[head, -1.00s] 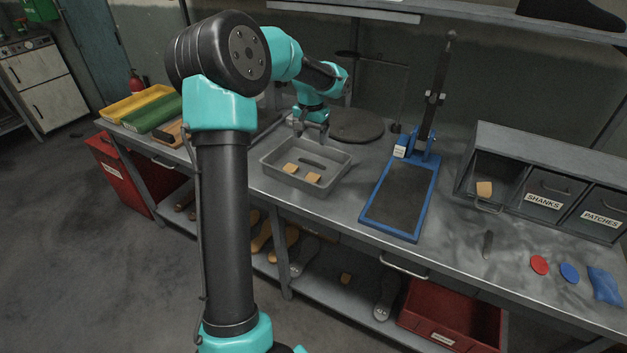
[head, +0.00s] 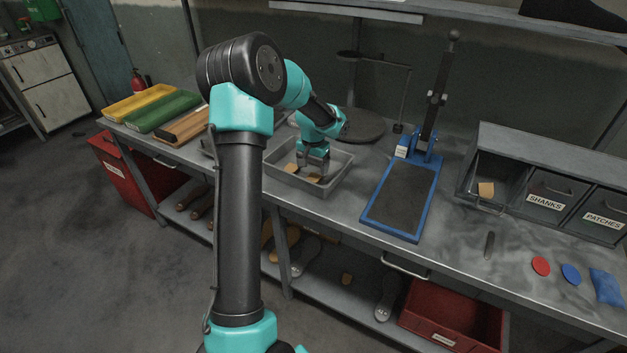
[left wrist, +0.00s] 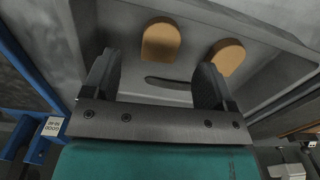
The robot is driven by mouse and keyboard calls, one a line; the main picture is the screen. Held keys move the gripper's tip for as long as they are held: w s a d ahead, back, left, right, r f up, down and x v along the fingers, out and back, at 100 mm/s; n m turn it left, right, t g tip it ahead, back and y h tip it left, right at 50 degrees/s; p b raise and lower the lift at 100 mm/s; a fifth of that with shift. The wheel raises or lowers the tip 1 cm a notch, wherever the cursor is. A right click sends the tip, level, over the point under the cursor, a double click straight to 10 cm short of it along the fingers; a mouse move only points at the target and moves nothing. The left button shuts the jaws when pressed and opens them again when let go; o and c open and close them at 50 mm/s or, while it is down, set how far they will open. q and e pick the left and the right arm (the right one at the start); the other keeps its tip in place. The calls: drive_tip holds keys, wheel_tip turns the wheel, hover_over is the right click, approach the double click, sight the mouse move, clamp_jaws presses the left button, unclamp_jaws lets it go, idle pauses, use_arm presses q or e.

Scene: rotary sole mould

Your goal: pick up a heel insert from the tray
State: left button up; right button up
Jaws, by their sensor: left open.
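The grey tray (head: 284,180) stands on the workbench; its floor also fills much of the left wrist view (left wrist: 118,22). Two small tan heel inserts lie in it, one at left (head: 290,168) and one at right (head: 314,177), partly hidden by my gripper. The left wrist view shows one insert (left wrist: 161,40) beyond the gap between the fingers and the other (left wrist: 228,57) beyond the right-hand finger. My left gripper (head: 312,176) points down into the tray, open and empty. A dark elongated shape (left wrist: 168,83) lies on the tray floor between the fingers. My right gripper is out of view.
A blue-framed press (head: 400,195) with an upright lever stands right of the tray. A round dark turntable (head: 358,127) is behind. Yellow and green trays (head: 168,110) sit at left. Labelled bins (head: 545,195) stand at right. Bare bench lies between the press and bins.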

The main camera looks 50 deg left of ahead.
sight(313, 177)
use_arm(q)
drive_tip(key=shift+w+a+f, duration=0.1)
drive_tip(key=shift+w+f, duration=0.05)
drive_tip(key=shift+f, duration=1.15)
drive_tip(key=shift+w+a+f, duration=0.1)
drive_tip(key=shift+f, duration=1.2)
drive_tip(key=shift+c, duration=0.2)
drive_tip(key=c, duration=1)
drive_tip(key=shift+o, duration=0.2)
wheel_tip(313, 177, up, 10)
